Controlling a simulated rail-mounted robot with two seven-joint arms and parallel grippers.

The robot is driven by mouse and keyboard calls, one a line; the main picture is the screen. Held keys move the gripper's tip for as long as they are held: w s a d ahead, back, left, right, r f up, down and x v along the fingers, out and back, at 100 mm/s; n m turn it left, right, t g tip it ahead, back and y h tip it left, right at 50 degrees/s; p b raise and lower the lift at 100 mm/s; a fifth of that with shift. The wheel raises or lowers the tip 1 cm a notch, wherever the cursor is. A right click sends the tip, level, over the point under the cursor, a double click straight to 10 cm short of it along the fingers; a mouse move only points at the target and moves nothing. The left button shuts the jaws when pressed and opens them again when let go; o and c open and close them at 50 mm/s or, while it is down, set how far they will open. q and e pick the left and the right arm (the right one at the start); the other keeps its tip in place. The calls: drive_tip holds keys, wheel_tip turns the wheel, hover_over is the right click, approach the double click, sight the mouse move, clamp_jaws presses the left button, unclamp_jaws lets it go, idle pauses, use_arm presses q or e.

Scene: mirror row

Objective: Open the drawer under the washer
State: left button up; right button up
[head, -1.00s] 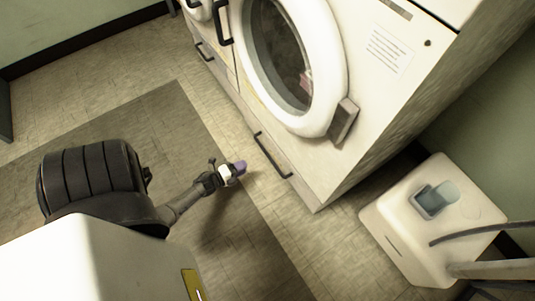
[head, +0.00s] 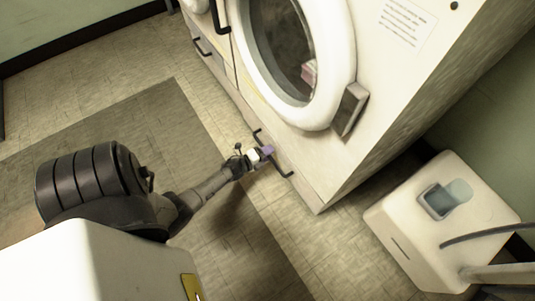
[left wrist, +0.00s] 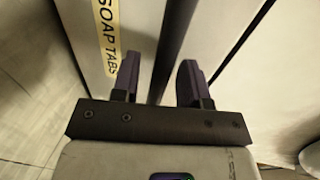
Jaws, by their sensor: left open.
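The white washer (head: 385,70) has a round glass door (head: 325,115) with a white rim. Low under it is the drawer front (head: 306,191), which looks flush with the cabinet. Its dark bar handle (head: 286,173) is partly hidden by my left gripper (head: 267,152). In the left wrist view my left gripper (left wrist: 160,78) is open, with its two dark purple fingers on either side of a dark bar (left wrist: 178,35), which looks like the handle. I cannot tell whether they touch it. A "SOAP TABS" label (left wrist: 107,35) is on the pale front beside the bar.
A white bin-like box (head: 440,225) with a bluish square opening stands at the right of the washer. A dark mat (head: 120,125) lies on the tiled floor in front. More handles (head: 203,46) show on the unit at left.

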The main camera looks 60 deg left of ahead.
use_arm(q)
drive_tip(key=shift+c, duration=0.2)
clamp_jaws()
idle(0.3)
